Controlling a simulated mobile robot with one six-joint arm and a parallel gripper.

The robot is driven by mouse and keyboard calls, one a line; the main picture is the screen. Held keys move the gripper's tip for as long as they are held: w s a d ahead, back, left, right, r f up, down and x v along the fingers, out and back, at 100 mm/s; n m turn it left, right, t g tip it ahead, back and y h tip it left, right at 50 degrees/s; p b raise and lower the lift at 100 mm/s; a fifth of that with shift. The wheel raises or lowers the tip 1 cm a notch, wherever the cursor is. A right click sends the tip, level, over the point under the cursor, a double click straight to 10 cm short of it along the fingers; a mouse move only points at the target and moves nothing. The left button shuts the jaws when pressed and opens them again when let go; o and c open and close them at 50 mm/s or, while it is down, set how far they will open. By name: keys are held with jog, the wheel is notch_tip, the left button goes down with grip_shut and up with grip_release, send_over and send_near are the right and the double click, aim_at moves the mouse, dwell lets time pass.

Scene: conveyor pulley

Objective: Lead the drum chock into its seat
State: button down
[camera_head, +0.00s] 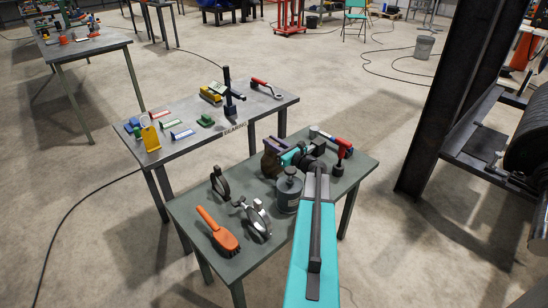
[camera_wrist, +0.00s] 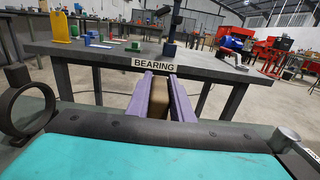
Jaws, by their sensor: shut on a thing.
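The brown block that I take for the drum chock (camera_wrist: 181,104) is between the two purple fingers of my gripper (camera_wrist: 160,74) in the wrist view. The fingers are shut on it, and they hide its sides. In the camera_head view my gripper (camera_head: 274,145) is over the far edge of the green-topped table, with the brown chock (camera_head: 270,166) at it. My teal arm reaches in from the bottom. A black drum (camera_head: 531,135) lies in a dark steel frame at the right edge of the camera_head view, well apart from my gripper. I cannot make out the chock's seat.
The near table (camera_head: 190,207) holds an orange brush (camera_head: 218,230), metal rings (camera_head: 258,218), a grey canister (camera_head: 289,190) and a red-handled tool (camera_head: 343,150). Behind it stands a bench labelled BEARING (camera_wrist: 153,65) with small coloured parts. A dark steel post (camera_head: 440,110) stands right of the tables.

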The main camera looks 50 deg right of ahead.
jog(key=shift+r+p, duration=0.4)
jog(key=shift+r, duration=0.35)
dwell(1.0)
jog(key=shift+r+p, duration=2.5)
jog(key=shift+r, duration=2)
